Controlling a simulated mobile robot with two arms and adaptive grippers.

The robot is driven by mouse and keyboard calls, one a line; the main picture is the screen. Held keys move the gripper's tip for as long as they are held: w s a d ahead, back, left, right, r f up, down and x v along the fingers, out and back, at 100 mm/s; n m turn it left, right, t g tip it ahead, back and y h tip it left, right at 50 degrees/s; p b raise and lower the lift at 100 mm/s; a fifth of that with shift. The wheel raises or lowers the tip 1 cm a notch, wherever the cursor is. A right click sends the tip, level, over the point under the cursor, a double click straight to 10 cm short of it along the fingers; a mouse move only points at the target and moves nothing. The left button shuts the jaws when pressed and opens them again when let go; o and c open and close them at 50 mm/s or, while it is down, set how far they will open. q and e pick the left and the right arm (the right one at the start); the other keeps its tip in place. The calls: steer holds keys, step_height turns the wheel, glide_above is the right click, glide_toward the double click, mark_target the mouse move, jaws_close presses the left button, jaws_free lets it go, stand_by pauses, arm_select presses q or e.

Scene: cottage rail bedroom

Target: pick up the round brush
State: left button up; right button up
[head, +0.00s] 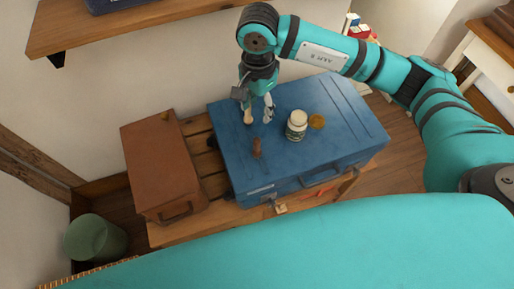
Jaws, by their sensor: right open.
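My right gripper (259,120) points down over the lid, just behind the brown item in the picture. Its two pale fingers are apart, and I see nothing clearly held between them. The gripper and the brown item look separate. My left gripper is not in the picture.
A brown case (161,168) sits left on the slatted bench (213,185). A green bin (95,239) stands lower left. A shelf (120,22) hangs above.

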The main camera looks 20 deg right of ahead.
mark_target(257, 139)
step_height(257, 139, down, 12)
steer(key=p, duration=0.2)
steer(key=shift+s+r+p, duration=0.1)
steer(key=shift+r+p, duration=0.1)
steer(key=shift+p, duration=0.2)
steer(key=shift+s+a+f+p, duration=0.1)
steer(key=shift+f+p, duration=0.3)
steer(key=shift+f, duration=0.2)
step_height(257, 139, down, 4)
steer(key=shift+a+r+p, duration=0.1)
steer(key=shift+r+p, duration=0.1)
steer(key=shift+p, duration=0.4)
steer(key=shift+f, duration=0.35)
steer(key=shift+c, duration=0.3)
jaws_close()
